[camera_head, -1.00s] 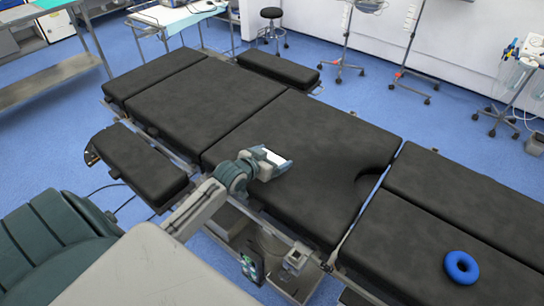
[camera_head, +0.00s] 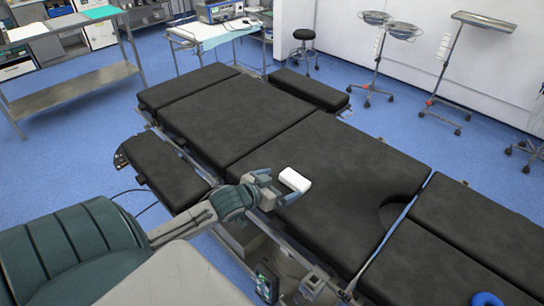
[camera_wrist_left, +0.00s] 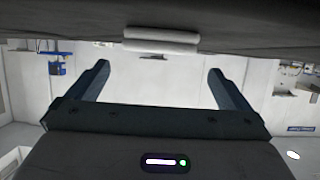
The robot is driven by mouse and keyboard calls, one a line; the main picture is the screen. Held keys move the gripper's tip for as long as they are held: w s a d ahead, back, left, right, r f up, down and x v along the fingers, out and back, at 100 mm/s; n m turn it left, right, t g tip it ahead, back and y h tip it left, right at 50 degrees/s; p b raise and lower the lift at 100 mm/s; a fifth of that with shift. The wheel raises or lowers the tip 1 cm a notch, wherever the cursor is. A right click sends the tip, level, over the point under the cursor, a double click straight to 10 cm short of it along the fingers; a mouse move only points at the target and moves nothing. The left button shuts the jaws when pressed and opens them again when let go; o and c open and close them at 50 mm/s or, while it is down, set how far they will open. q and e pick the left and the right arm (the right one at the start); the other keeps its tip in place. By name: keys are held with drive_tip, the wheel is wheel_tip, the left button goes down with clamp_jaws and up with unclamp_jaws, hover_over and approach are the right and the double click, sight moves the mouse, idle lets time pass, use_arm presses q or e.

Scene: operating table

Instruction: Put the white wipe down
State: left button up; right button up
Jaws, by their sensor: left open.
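The white wipe (camera_head: 294,180) lies on the black padded operating table (camera_head: 340,160), near its front edge at the middle section. My left gripper (camera_head: 276,188) is open and just beside the wipe, on its left and front side. In the left wrist view the wipe (camera_wrist_left: 161,40) rests against the dark pad, beyond the two spread fingers (camera_wrist_left: 158,82). Nothing is between the fingers, and the wipe is apart from them. My right gripper does not show in either view.
A blue ring (camera_head: 487,299) lies on the table's right section, cut by the frame's lower edge. A side pad (camera_head: 165,170) juts out at the left. The pad around the wipe is broadly clear. A stool (camera_head: 304,50) and stands (camera_head: 456,70) are behind.

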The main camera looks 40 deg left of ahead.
use_arm(q)
drive_tip(key=shift+v, duration=1.55)
